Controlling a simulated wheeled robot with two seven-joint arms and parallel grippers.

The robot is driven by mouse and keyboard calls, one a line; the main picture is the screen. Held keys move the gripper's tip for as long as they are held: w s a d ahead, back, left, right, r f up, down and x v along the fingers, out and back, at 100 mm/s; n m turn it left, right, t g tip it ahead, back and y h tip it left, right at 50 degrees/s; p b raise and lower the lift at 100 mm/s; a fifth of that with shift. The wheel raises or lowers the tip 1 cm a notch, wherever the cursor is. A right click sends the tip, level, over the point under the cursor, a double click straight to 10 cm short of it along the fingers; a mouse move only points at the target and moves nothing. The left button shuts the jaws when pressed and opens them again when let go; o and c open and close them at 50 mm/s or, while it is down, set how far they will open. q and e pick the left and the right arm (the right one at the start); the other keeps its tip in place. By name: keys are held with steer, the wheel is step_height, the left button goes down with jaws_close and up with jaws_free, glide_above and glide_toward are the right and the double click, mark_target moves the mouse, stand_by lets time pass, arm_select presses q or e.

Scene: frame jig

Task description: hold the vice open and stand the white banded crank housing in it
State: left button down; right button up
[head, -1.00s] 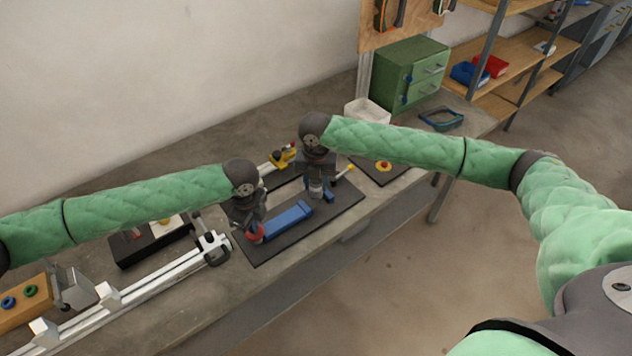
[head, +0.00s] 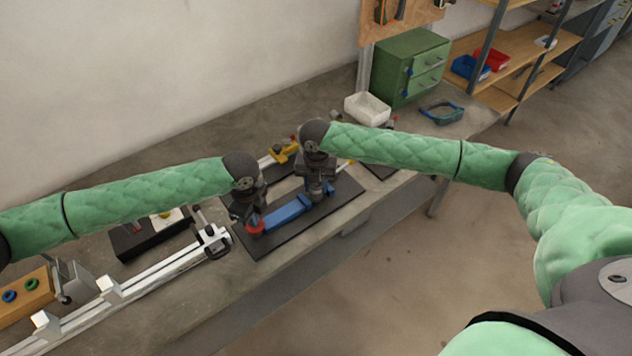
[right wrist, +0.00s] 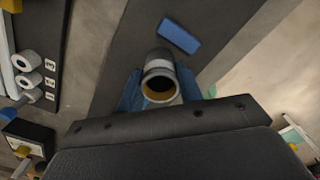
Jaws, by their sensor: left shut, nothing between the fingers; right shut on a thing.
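The blue vice (head: 288,212) lies on a black mat, with a red round part (head: 255,226) at its left end. My left gripper (head: 250,217) is shut and empty, right at the red part; I cannot tell whether it presses on it. My right gripper (head: 317,185) is shut on the crank housing (head: 315,196) at the vice's right end.
A yellow part (head: 284,151) stands behind the mat. A white bin (head: 367,108) and a green drawer cabinet (head: 410,68) stand at the back right. A white rail (head: 150,270) runs along the bench at left. The mat's front part (head: 262,247) is clear.

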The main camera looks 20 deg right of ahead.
arm_select(q)
steer(key=shift+s+f, duration=0.3)
steer(key=shift+f, duration=0.25)
arm_select(e)
steer(key=shift+f, duration=0.15)
steer(key=o, duration=1.1)
step_height(320, 180, up, 12)
steer(key=shift+s+r, duration=0.1)
arm_select(q)
steer(key=shift+r, duration=0.25)
arm_select(e)
steer(key=shift+r, duration=0.2)
arm_select(q)
steer(key=shift+w+r+p, duration=0.15)
steer(key=shift+r+p, duration=0.35)
steer(key=shift+p, duration=0.15)
step_height(320, 180, up, 8)
steer(key=p, duration=0.5)
steer(key=shift+w+p, duration=0.15)
steer(key=shift+p, duration=0.25)
arm_select(e)
steer(key=shift+r, duration=3.3)
